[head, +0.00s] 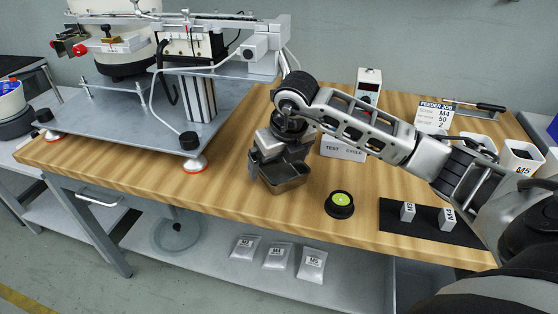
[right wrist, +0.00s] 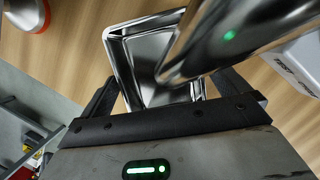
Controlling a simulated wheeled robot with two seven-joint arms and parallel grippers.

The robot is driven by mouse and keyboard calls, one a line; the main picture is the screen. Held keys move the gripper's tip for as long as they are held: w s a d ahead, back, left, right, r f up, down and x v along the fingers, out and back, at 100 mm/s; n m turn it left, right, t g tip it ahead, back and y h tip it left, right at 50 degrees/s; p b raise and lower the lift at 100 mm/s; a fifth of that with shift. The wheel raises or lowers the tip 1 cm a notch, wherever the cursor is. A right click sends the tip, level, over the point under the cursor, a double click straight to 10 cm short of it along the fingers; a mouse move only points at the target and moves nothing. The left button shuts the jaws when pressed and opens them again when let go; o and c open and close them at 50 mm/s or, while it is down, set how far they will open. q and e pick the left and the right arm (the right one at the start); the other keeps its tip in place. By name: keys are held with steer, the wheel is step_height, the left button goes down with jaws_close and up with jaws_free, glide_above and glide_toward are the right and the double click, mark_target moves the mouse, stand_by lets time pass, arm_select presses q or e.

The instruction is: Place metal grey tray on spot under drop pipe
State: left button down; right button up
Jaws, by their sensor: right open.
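The metal grey tray (head: 285,178) is a small shiny open box near the middle of the wooden bench, reflecting the wood. My right gripper (head: 276,172) is over it, jaws open, with a finger at the tray's left side. In the right wrist view the tray (right wrist: 126,58) lies between the open fingers (right wrist: 160,95); contact cannot be told. The spot under the pipe cannot be made out. My left gripper is not in view.
A gantry machine on a metal base plate (head: 120,115) fills the left of the bench. A black round button with a green top (head: 341,199) and a black mat (head: 422,232) with small blocks lie to the right.

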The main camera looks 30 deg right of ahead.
steer(key=p+v, duration=0.1)
steer(key=v, duration=1.1)
steer(key=shift+f, duration=0.1)
